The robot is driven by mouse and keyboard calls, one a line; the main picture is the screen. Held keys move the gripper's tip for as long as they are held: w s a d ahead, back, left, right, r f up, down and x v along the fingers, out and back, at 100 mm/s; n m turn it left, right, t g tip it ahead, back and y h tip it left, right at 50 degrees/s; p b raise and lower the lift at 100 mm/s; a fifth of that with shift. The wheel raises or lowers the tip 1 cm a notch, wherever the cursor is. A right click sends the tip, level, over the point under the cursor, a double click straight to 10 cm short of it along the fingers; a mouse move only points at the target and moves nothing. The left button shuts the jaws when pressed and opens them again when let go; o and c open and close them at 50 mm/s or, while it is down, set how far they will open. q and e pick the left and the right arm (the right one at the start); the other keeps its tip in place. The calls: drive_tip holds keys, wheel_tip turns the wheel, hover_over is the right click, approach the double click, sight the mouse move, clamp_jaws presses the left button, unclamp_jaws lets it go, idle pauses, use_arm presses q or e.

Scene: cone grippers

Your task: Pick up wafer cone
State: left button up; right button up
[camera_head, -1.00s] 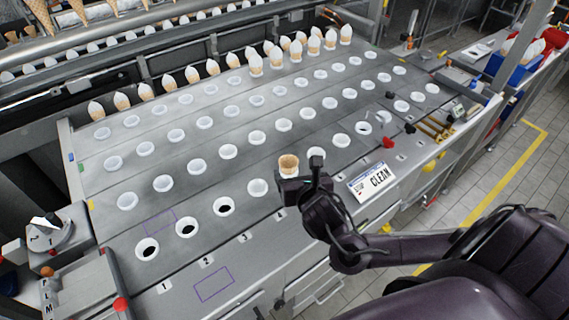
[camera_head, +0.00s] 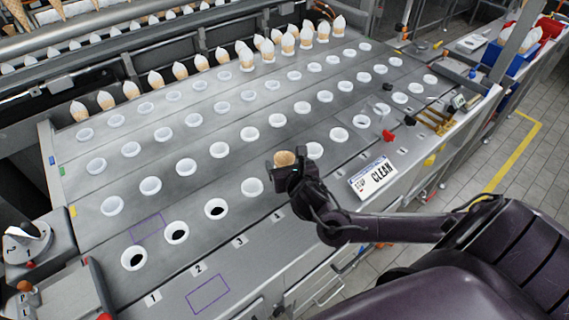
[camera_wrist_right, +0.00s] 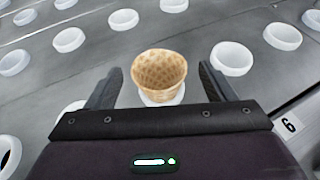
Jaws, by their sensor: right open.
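An empty wafer cone (camera_head: 285,158) stands upright in a white ring holder in the front row of the grey metal table. In the right wrist view the wafer cone (camera_wrist_right: 158,73) sits between the two dark fingers, with a gap on each side. My right gripper (camera_head: 284,160) is open around the cone, and it also shows in the right wrist view (camera_wrist_right: 157,90). The gripper body hides part of the holder under the cone. My left gripper is not in view.
Rows of empty white ring holders (camera_head: 220,150) cover the table (camera_head: 150,165). Filled cones (camera_head: 245,60) stand along the back. A CLEAN sign (camera_head: 372,177) and a red knob (camera_head: 388,136) lie right of the gripper. Numbered labels mark the front edge.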

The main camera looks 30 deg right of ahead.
drive_tip(key=shift+x, duration=1.25)
drive_tip(key=shift+s+a, duration=0.1)
drive_tip(key=c, duration=0.7)
drive_tip(key=shift+c, duration=0.2)
